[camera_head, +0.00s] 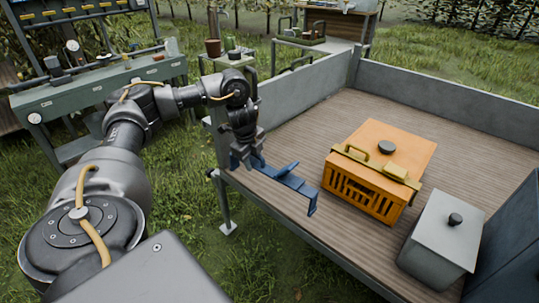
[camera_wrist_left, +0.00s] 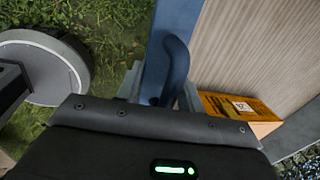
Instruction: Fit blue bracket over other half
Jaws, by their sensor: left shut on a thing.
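The blue bracket (camera_head: 285,180) is at the near left edge of the wooden trailer bed, as a long blue bar with a short raised piece and a bent-down end. My left gripper (camera_head: 247,150) points down at the bar's left end and is shut on the blue part there. In the left wrist view a curved blue piece (camera_wrist_left: 176,68) stands up just beyond the gripper's dark body, which hides the grip itself. I cannot tell where one bracket half ends and the other begins, or whether they touch. My right gripper is in neither view.
An orange slatted crate (camera_head: 375,205) with a dark knob stands on the trailer bed (camera_head: 300,130), right of the bracket. A grey lidded box (camera_head: 443,232) stands nearer at the right. Low grey walls (camera_head: 440,92) line the far sides. A green workbench (camera_head: 100,95) stands at left.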

